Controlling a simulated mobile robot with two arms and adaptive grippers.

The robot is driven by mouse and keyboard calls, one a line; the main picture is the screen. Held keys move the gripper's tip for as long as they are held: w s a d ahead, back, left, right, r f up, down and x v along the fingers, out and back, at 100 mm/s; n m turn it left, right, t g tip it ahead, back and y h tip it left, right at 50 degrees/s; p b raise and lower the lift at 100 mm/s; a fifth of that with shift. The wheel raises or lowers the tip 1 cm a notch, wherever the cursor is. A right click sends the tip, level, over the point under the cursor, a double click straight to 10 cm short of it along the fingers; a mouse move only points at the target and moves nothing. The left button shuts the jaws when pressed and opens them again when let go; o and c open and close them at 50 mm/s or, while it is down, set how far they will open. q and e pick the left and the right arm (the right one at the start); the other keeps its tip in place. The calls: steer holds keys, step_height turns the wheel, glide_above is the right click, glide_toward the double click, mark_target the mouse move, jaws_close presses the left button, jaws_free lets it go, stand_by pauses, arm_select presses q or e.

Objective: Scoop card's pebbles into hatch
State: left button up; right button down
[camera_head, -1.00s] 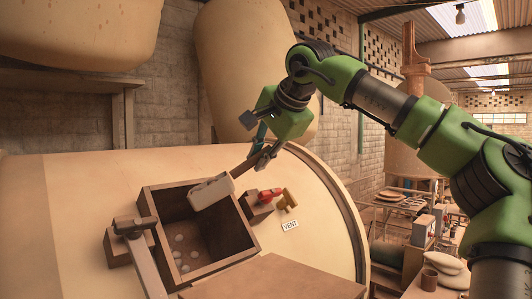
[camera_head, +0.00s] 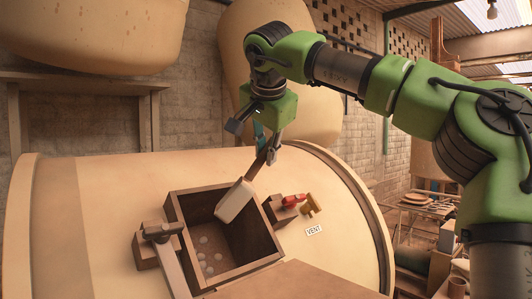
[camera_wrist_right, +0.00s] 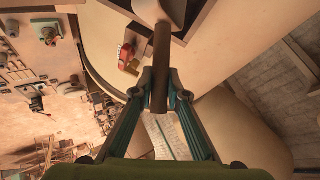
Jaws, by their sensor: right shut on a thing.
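My right gripper (camera_head: 268,150) is shut on the brown handle of a scoop; it also shows in the wrist view (camera_wrist_right: 161,80). The scoop (camera_head: 234,201) has a pale, blocky head that hangs steeply tilted, low end down, over the back right part of the open hatch. I cannot tell whether the head touches the rim. The hatch (camera_head: 240,270) is a square brown box frame on top of a cream tank. Several pale pebbles (camera_head: 208,255) lie inside it. No card can be made out. My left gripper is not in view.
A flat brown panel (camera_head: 300,283) lies in front. Cluttered benches stand far right.

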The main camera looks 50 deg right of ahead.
steer(key=shift+s+a+r, duration=0.15)
steer(key=shift+s+r, duration=0.2)
steer(key=shift+r, duration=0.25)
steer(key=shift+s+a+r, duration=0.15)
steer(key=shift+s+r, duration=0.15)
steer(key=shift+r, duration=0.3)
steer(key=s+r, duration=0.6)
steer(key=r, duration=0.1)
steer(key=shift+a+r, duration=0.25)
steer(key=shift+f, duration=0.1)
